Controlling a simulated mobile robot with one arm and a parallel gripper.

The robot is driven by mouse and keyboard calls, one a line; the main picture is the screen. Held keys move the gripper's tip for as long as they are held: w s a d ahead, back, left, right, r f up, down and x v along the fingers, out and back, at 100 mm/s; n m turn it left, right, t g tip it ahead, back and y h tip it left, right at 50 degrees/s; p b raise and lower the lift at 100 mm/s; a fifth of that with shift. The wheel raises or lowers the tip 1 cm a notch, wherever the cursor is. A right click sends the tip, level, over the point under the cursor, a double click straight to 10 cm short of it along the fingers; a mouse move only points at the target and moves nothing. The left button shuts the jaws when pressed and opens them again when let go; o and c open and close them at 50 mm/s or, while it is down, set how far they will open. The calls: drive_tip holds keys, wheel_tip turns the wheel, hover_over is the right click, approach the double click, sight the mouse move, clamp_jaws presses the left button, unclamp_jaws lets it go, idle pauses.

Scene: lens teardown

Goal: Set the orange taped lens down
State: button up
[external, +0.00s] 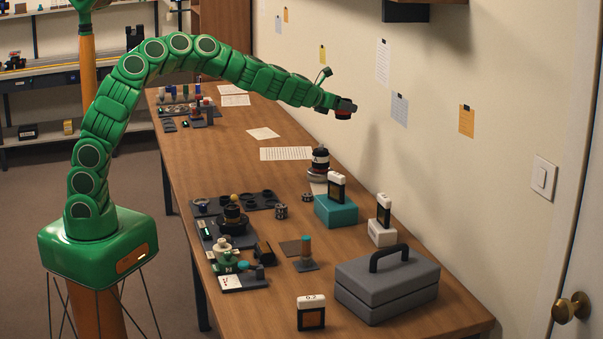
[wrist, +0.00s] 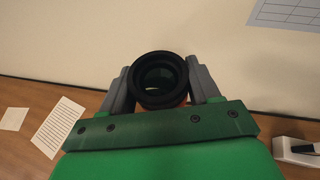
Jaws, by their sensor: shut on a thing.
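My gripper (external: 345,105) is at the end of the green arm, raised above the far part of the bench near the wall. It is shut on the orange taped lens (external: 343,115), which is small and dark in the external view. In the wrist view the lens (wrist: 159,77) sits between the two grey fingers, its black rim and glass facing the camera. A strip of orange (wrist: 161,104) shows below the rim. The lens is in the air, apart from the bench (external: 222,146). Its far side is hidden.
Papers (external: 286,154) lie on the bench below the arm. A black-and-white cylindrical device (external: 320,160) stands near the wall. Lens parts and trays (external: 262,200), a teal box (external: 336,212) and a grey toolbox (external: 387,283) fill the near part. Bare wood shows around the papers.

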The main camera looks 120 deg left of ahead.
drive_tip(key=shift+r, duration=0.35)
drive_tip(key=w+d+f+m+t+h, duration=0.15)
drive_tip(key=w+d+m+h, duration=0.35)
drive_tip(key=d, duration=0.6)
drive_tip(key=w+d+m+t+h, duration=0.25)
drive_tip(key=w+d, duration=0.45)
drive_tip(key=d, duration=0.4)
drive_tip(key=w+d+f+m+t+h, duration=0.1)
drive_tip(key=w+d+m+t+h, duration=0.4)
drive_tip(key=d, duration=0.6)
drive_tip(key=s+d+r+m+g+h, duration=0.15)
drive_tip(key=d+m+g+h, duration=0.3)
drive_tip(key=d, duration=1.55)
drive_tip(key=s+d+m+g+h, duration=0.3)
drive_tip(key=d+m+h, duration=0.25)
drive_tip(key=d, duration=1.35)
wheel_tip(320, 180, down, 27)
drive_tip(key=shift+w+r, duration=0.1)
drive_tip(key=shift+f, duration=0.2)
drive_tip(key=o, duration=1.2)
drive_tip(key=shift+c, duration=0.2)
